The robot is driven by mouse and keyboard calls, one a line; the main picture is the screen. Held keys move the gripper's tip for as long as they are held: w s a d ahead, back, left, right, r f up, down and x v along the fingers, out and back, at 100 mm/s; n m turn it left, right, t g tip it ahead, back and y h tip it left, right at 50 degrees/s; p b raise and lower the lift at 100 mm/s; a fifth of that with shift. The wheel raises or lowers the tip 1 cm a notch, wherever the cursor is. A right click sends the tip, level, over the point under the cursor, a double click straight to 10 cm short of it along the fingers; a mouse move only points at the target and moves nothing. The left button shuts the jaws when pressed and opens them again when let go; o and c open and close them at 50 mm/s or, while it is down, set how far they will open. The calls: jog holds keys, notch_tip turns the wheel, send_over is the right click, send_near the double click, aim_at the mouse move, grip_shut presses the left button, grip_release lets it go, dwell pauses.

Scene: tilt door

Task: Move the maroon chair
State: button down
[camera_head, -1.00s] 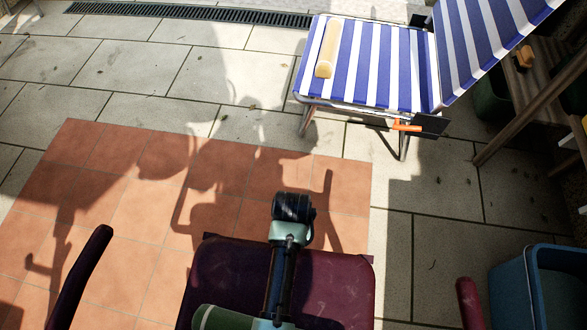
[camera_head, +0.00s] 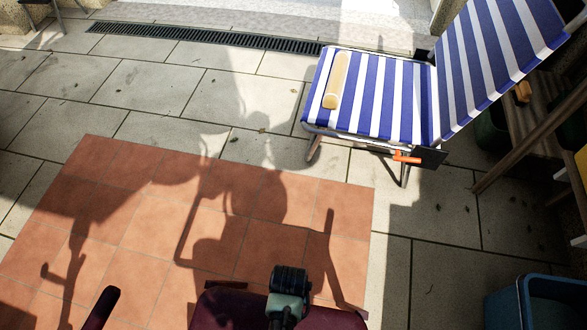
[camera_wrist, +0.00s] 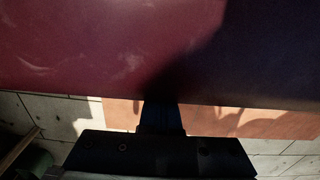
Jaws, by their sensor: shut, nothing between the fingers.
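The maroon chair is cut off by the bottom edge of the head view. A strip of its upper edge (camera_head: 235,308) and the top of its left armrest (camera_head: 102,304) show there. In the wrist view a broad maroon surface (camera_wrist: 100,45) fills the upper part, half in shadow. My gripper (camera_wrist: 163,112) is shut and empty at the lower edge of that surface. Whether it touches the chair I cannot tell. In the head view my arm hides part of the chair, and I cannot make out my fingers.
A blue bin (camera_head: 540,300) is at lower right, and wooden shelving (camera_head: 545,120) at far right. Terracotta tiles (camera_head: 130,215) and pale paving (camera_head: 150,75) are clear on the left.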

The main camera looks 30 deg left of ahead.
jog(key=s+d+p, duration=0.2)
jog(key=s+p, duration=0.1)
jog(key=s, duration=0.5)
jog(key=s+d+p, duration=0.3)
jog(key=s, duration=0.5)
jog(key=s+d+p, duration=0.2)
jog(key=s+p, duration=0.1)
jog(key=s, duration=0.5)
jog(key=shift+d+p, duration=0.35)
jog(key=shift+f, duration=0.1)
